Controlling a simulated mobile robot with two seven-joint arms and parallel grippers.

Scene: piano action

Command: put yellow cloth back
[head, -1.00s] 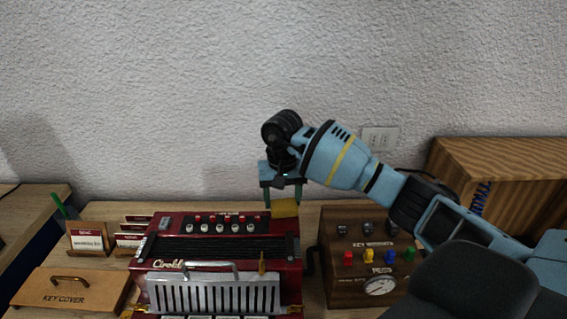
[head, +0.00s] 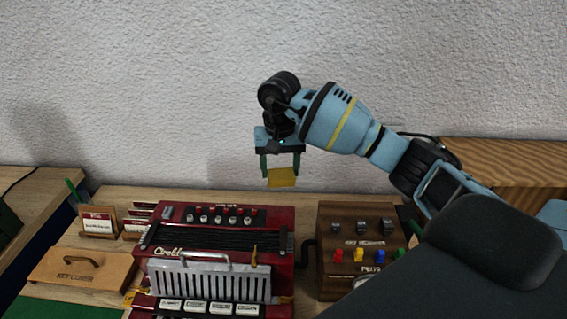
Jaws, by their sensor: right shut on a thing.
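The yellow cloth (head: 282,177) is a small flat yellow piece in the head view. My right gripper (head: 282,172) is shut on it and holds it in the air above the back right part of the red piano-action box (head: 270,225), in front of the wall. The cloth hangs below the fingertips and appears apart from the box. My left gripper does not show.
A wooden control box (head: 335,215) with coloured knobs stands right of the red box. A wooden key cover (head: 78,268) and small card holders (head: 98,222) are at left. A striped wooden box (head: 510,158) is at back right. A green mat (head: 60,308) shows at front left.

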